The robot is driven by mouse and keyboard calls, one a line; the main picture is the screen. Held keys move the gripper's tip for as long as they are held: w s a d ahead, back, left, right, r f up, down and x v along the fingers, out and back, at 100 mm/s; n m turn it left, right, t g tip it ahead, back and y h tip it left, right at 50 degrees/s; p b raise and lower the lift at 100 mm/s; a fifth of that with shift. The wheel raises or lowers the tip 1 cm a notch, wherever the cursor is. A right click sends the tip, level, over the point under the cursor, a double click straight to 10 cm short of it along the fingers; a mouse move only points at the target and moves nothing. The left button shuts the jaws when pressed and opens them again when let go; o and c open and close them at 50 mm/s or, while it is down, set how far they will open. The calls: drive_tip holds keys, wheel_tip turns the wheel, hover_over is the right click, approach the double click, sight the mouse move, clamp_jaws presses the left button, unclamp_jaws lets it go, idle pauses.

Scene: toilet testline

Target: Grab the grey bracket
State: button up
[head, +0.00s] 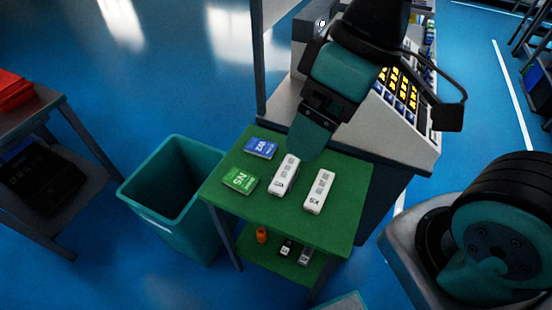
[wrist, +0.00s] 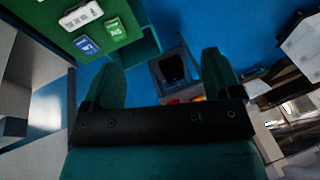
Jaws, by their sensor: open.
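I cannot pick out a grey bracket for certain in either view. My gripper (head: 312,138) hangs over the back edge of the green table (head: 340,225) in the head view. In the wrist view its two teal fingers (wrist: 162,76) stand wide apart with nothing held between them. Two whitish-grey blocks lie on the table, a left one (head: 285,174) just below my gripper in the picture and a right one (head: 319,191). A blue box (head: 261,148) and a green box (head: 240,180) lie to their left.
A teal bin (head: 170,190) stands left of the table. An orange item (head: 262,235) and small blocks sit on its lower shelf. A console with lit yellow buttons (head: 400,88) stands behind. A grey table with a red tray (head: 14,92) is at far left.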

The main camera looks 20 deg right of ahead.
drive_tip(key=shift+o, duration=0.4)
drive_tip(key=w+d+f+n+h+b, duration=0.1)
drive_tip(key=w+f+n+b, duration=0.6)
drive_tip(key=w+f, duration=0.3)
drive_tip(key=shift+d+n+h, duration=0.25)
drive_tip(key=shift+n+h, duration=0.15)
drive_tip(key=shift+n, duration=0.3)
drive_tip(key=n+h+b, duration=0.2)
drive_tip(key=n+b, duration=0.4)
drive_tip(key=n, duration=0.4)
hover_over(284, 175)
wheel_tip(284, 175, down, 11)
drive_tip(key=shift+n, duration=0.4)
wheel_tip(284, 175, down, 12)
drive_tip(key=shift+a+f, duration=0.15)
drive_tip(key=shift+f, duration=0.05)
drive_tip(key=shift+f+p, duration=0.35)
drive_tip(key=shift+f, duration=2.3)
drive_tip(key=c, duration=1)
